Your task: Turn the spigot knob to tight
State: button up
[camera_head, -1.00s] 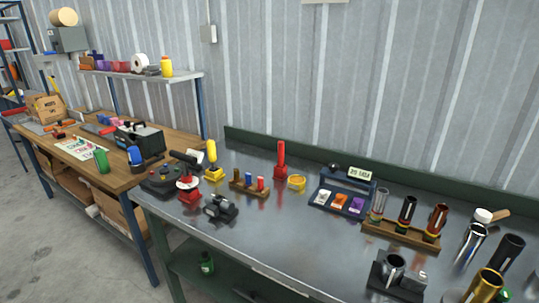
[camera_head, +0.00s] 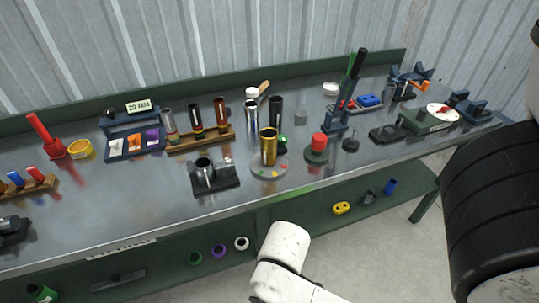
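I cannot make out for sure which thing is the spigot knob. A red knob (camera_head: 318,140) stands on a dark green round base at the middle of the metal bench. Farther right, a green box (camera_head: 428,121) carries a round white dial (camera_head: 442,112) with a red mark and has a small label on its front. The setting of either is too small to read. A white link of my arm (camera_head: 284,246) shows at the bottom, in front of the bench. My gripper is not in view.
The metal bench (camera_head: 110,210) has a clear front strip at left. A gold cup (camera_head: 268,147), a black clamp block (camera_head: 215,178) and a rack of tubes (camera_head: 200,139) stand near the middle. A large black ribbed shape (camera_head: 495,210) blocks the right edge. Rings lie on the lower shelf (camera_head: 305,222).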

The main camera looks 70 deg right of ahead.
aim_at(282, 139)
jog(key=l+z, duration=0.15)
jog(key=z, duration=1)
jog(key=k+l+z, duration=0.2)
jog(key=k+z, duration=0.2)
jog(key=k, duration=0.2)
jog(key=i, duration=0.5)
